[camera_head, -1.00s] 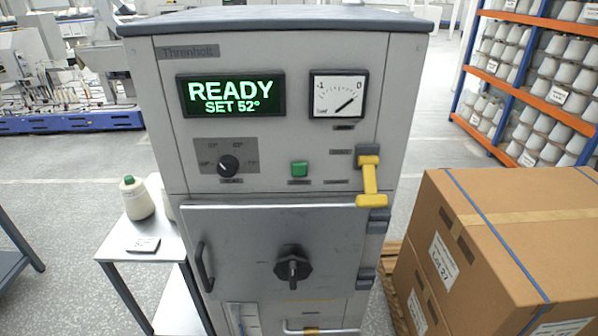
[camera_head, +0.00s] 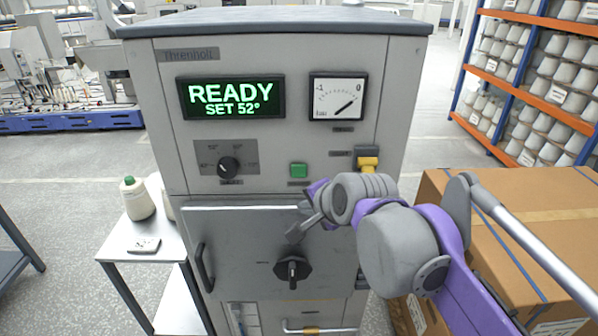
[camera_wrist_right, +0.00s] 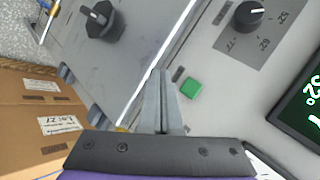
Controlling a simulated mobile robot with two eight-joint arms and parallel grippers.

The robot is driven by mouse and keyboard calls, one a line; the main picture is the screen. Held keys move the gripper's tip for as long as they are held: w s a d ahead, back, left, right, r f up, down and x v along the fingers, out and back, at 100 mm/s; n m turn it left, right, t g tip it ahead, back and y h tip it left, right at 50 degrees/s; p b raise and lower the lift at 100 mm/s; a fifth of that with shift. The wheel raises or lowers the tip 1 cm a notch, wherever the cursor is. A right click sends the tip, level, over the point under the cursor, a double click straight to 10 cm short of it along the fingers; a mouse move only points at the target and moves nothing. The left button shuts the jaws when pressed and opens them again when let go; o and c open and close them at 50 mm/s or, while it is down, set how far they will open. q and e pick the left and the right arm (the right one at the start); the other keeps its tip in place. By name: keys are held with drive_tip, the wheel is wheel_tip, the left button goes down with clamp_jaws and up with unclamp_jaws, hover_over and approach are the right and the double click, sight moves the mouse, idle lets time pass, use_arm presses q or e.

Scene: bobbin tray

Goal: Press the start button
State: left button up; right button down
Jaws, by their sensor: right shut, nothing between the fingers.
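The green square start button (camera_head: 299,170) sits on the grey machine's front panel, below the gauge and right of the dial. It also shows in the right wrist view (camera_wrist_right: 191,88), just beyond and to the right of the fingertips. My right gripper (camera_head: 293,236) is in front of the machine door, below the button. In the right wrist view its fingers (camera_wrist_right: 160,75) are together and empty, apart from the button. My left gripper is not in view. The display (camera_head: 230,96) reads "READY SET 52°".
A black dial (camera_head: 229,167) is left of the button. The closed door (camera_head: 235,240) has a black knob (camera_head: 292,268). Cardboard boxes (camera_head: 440,185) stand at the right, a small table (camera_head: 165,262) at the left.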

drive_tip(key=shift+w+a+r, duration=0.1)
drive_tip(key=shift+a+r, duration=0.05)
drive_tip(key=shift+r, duration=0.05)
approach(303, 177)
drive_tip(key=shift+w+a+f, duration=1.45)
drive_tip(key=shift+a+f, duration=0.15)
drive_tip(key=shift+f, duration=0.45)
drive_tip(key=shift+p, duration=0.35)
idle(0.4)
drive_tip(key=shift+w, duration=0.45)
